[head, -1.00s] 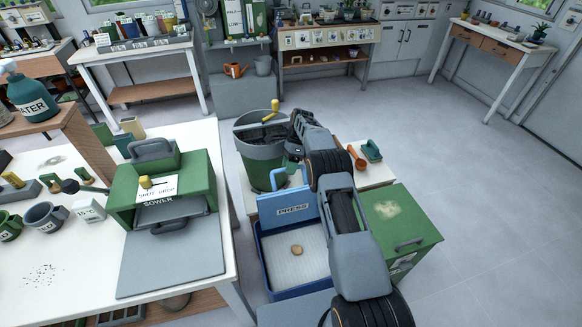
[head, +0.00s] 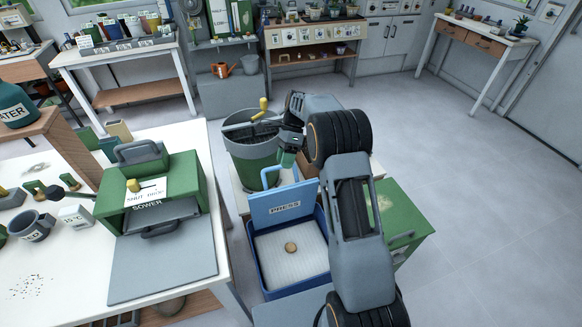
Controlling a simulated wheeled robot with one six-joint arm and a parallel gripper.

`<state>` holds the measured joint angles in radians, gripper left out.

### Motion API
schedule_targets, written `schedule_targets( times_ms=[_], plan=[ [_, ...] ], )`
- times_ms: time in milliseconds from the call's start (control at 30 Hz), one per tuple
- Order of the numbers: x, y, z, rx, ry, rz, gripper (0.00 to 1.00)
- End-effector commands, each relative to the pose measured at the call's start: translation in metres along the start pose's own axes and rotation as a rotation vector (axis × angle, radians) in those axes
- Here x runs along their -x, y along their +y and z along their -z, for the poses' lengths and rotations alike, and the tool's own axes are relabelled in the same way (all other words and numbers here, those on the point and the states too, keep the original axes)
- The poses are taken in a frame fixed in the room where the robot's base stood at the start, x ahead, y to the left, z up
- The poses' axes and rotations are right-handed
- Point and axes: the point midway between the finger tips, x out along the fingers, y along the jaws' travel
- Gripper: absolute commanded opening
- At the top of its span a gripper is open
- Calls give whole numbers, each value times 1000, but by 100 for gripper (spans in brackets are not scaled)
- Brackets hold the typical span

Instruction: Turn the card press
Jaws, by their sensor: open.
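The blue press (head: 283,207) is a hinged panel lettered "PRESS", standing raised at the back of a blue tray (head: 265,278). A light blue handle (head: 265,178) sticks up from the panel's top edge. A small round tan piece (head: 291,247) lies on the tray's white ribbed bed. My gripper (head: 286,163) points down just behind and right of the handle, close to it; I cannot tell whether they touch. It is open, and its fingertips are small and partly unclear. My arm covers the area right of the tray.
A grey-green bin (head: 252,160) with a yellow-knobbed crank (head: 263,104) stands close behind the press. A green box (head: 405,215) is at the right, partly behind my arm. The white table with the green sower (head: 180,190) is at the left. Open floor lies to the right.

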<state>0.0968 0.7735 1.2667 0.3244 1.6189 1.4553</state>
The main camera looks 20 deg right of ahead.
Motion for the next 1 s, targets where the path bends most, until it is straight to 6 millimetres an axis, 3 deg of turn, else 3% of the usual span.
schedule_targets(
  times_ms=[200, 400, 1000],
  plan=[
    [-2, 36, 0, 1, 0, 1, 44],
    [-3, 58, 0, 1, 1, 2, 44],
    [-4, 69, 0, 1, 0, 0, 44]
  ],
)
